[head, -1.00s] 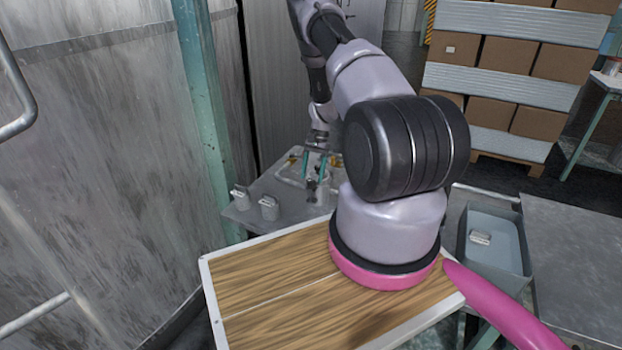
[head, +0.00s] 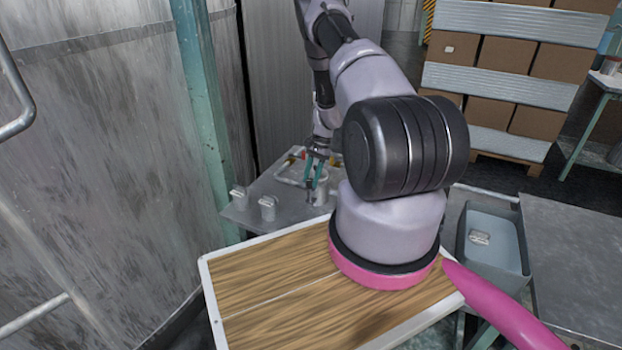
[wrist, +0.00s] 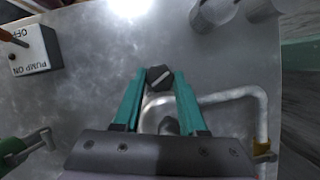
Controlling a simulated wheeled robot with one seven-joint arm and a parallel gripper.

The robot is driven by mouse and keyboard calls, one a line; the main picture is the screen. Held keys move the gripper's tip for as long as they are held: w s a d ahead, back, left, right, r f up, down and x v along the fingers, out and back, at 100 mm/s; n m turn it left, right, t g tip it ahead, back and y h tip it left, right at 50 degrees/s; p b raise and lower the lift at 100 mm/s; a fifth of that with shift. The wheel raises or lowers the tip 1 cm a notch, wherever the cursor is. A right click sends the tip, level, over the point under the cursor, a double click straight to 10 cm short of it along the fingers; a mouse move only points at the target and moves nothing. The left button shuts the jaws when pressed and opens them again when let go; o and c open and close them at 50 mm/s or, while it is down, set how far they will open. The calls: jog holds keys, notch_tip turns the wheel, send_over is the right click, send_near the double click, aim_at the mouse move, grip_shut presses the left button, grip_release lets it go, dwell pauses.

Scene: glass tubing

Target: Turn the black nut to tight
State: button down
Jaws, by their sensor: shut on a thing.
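The black nut (wrist: 160,77) shows in the wrist view as a dark, faceted piece with a pale line across its face. It sits between the teal fingertips of my gripper (wrist: 159,80), which is shut on it. A second dark piece (wrist: 168,126) shows nearer the palm, between the fingers. A pale bent tube (wrist: 222,94) runs from near the nut to the right and then turns down. In the head view my gripper (head: 313,178) reaches down over the grey bench (head: 285,212); the nut is too small there to make out clearly.
A grey box marked PUMP ON and OFF (wrist: 36,55) stands left in the wrist view, above a green-ended fitting (wrist: 14,150). Two lidded metal containers (head: 238,198) (head: 267,207) stand at the bench's left side. A wooden-topped table (head: 265,290) lies nearer me.

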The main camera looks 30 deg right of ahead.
jog(key=shift+m, duration=0.8)
jog(key=shift+c, duration=2.2)
grip_release()
